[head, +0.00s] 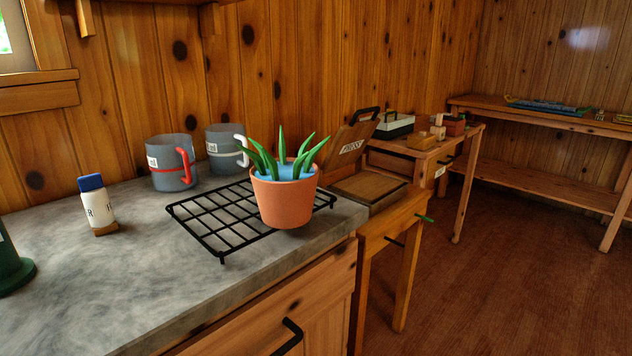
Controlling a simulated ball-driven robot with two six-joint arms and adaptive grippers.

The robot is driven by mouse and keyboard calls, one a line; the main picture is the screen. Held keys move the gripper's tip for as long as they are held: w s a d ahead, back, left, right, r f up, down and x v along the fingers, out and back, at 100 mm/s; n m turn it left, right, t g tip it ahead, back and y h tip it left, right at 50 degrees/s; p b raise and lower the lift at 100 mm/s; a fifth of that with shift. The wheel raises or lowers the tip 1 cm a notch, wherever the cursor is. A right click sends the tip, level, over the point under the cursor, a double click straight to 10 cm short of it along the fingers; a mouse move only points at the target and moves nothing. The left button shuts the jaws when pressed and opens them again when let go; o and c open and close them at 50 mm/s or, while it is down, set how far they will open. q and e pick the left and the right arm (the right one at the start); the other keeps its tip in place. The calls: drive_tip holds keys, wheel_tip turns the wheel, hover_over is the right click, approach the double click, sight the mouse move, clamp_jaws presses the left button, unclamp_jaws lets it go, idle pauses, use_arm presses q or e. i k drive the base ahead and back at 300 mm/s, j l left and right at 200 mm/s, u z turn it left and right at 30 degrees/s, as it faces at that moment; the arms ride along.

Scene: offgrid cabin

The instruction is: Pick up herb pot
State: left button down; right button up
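The herb pot (284,202) is an orange terracotta pot with green pointed leaves and a blue surface inside its rim. It appears upright at the right part of a black wire rack (215,229) on the grey countertop, near the counter's right end. Its base overlaps the rack's front edge in the picture, and I cannot tell exactly how it rests. Neither of my grippers shows in the head view.
Two grey mugs, one with a red handle (171,163) and one with a white handle (226,149), stand behind the rack. A blue-capped bottle (96,204) stands left. A dark green object (14,266) is at the left edge. An open wooden box (368,187) is right.

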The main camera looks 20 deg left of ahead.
sight(284, 187)
drive_tip(key=i+l+u, duration=0.15)
drive_tip(key=l, duration=0.15)
drive_tip(key=i+l+u, duration=0.1)
drive_tip(key=l, duration=0.2)
drive_tip(key=i+l+u, duration=0.15)
drive_tip(key=l, duration=0.2)
drive_tip(key=l+u, duration=0.1)
drive_tip(key=l, duration=0.2)
drive_tip(key=i, duration=0.05)
